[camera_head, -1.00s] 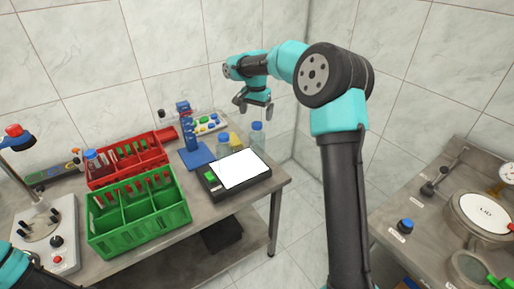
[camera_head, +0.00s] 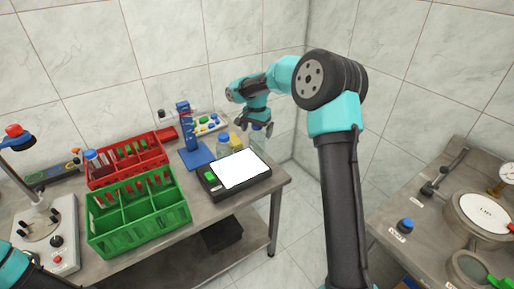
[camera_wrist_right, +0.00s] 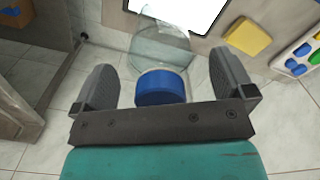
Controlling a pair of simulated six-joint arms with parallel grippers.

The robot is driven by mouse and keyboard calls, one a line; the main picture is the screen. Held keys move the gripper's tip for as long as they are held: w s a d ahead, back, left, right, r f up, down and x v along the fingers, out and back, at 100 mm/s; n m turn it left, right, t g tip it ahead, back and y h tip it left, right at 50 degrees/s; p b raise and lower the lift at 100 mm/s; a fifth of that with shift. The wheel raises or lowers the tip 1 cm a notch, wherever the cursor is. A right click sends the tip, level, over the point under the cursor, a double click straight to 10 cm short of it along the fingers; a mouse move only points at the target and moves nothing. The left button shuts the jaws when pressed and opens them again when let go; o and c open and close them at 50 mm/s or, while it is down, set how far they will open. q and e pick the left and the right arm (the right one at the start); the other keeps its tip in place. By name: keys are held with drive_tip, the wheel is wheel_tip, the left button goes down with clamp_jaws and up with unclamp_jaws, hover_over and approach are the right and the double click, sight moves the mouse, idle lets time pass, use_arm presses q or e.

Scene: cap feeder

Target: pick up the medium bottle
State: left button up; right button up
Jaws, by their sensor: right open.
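A clear bottle with a blue cap stands at the back right edge of the table, and its body (camera_head: 258,141) shows below my right gripper (camera_head: 257,121). In the right wrist view its blue cap (camera_wrist_right: 161,88) lies between the two fingers of my right gripper (camera_wrist_right: 163,82). The fingers are open, with a gap on each side of the cap. A second clear bottle with a blue cap (camera_head: 223,148) stands to the left, behind the scale. I cannot tell surely from size which is the medium one. My left gripper is out of view.
A scale with a white plate (camera_head: 240,170) is in front of the bottles. A blue stand (camera_head: 195,153), a yellow block (camera_wrist_right: 248,37) and a tray of coloured caps (camera_head: 208,124) are near. Green (camera_head: 140,220) and red (camera_head: 128,168) racks stand left.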

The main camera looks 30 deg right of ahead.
drive_tip(key=shift+f, duration=0.65)
drive_tip(key=shift+c, duration=0.4)
drive_tip(key=c, duration=1.6)
